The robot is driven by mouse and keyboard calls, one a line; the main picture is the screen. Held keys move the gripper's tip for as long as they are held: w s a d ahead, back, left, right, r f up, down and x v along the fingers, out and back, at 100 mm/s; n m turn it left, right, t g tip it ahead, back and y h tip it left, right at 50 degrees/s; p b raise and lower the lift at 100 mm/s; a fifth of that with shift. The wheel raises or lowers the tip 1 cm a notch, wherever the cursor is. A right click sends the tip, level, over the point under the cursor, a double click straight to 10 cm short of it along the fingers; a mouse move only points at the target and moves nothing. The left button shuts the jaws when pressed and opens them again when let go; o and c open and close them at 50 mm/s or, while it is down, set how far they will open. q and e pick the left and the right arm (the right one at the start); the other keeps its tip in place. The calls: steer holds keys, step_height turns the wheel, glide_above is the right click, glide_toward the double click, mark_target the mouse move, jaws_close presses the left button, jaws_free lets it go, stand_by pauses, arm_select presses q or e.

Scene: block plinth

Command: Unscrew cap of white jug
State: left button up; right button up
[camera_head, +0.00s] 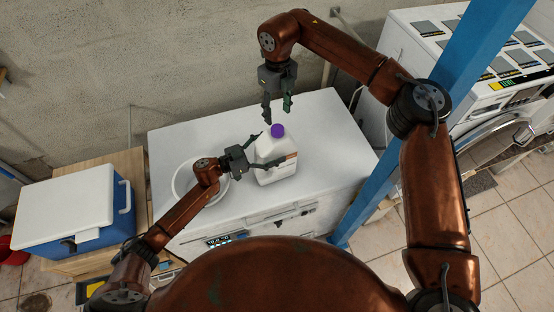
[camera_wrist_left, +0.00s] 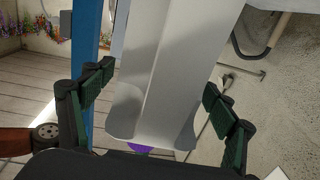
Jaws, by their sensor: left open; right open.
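The white jug (camera_head: 272,150) stands upright on a white appliance top, with its purple cap (camera_head: 277,131) on its neck. My left gripper (camera_head: 268,158) is open at the jug's left side, its fingers spread toward the jug's body. In the left wrist view a pale body, apparently the jug (camera_wrist_left: 160,85), lies between the open left fingers, with a sliver of the purple cap (camera_wrist_left: 140,149) at the bottom. Contact cannot be told. My right gripper (camera_head: 277,108) is open and empty, pointing down above and behind the cap.
A white basin (camera_head: 182,181) sits left of the jug, partly hidden by my left arm. A blue cooler (camera_head: 70,208) with a white lid is at the left. A blue post (camera_head: 465,55) and a washing machine (camera_head: 500,95) are at the right. The white top (camera_head: 325,130) is clear right of the jug.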

arm_select(q)
steer(key=shift+w+d, duration=0.15)
steer(key=shift+d, duration=0.25)
arm_select(e)
steer(key=shift+s, duration=0.1)
arm_select(q)
steer(key=shift+c, duration=0.2)
